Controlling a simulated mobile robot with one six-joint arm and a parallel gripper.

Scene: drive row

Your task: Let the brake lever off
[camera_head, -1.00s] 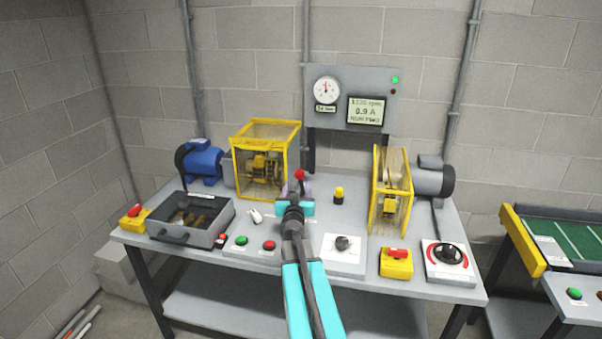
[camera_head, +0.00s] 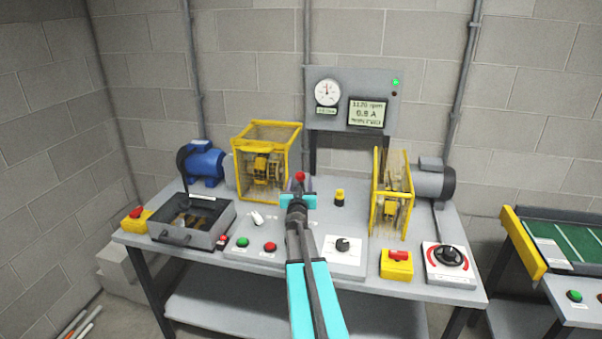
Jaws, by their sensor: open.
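The brake lever shows as a red knob (camera_head: 300,176) in the middle of the bench, just right of the left yellow guard. Its shaft is mostly hidden behind my gripper. My gripper (camera_head: 299,187) is open, reaching away from the camera, with its fingertips close around or just below the red knob. I cannot tell whether they touch the lever.
Yellow-framed guards (camera_head: 266,160) and (camera_head: 391,195) stand left and right behind the gripper. A yellow-topped post (camera_head: 339,197) stands to its right. A panel (camera_head: 353,97) reads about 1120 rpm and 0.9 A. An open grey tray (camera_head: 191,238) is at left. Buttons and dials line the front.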

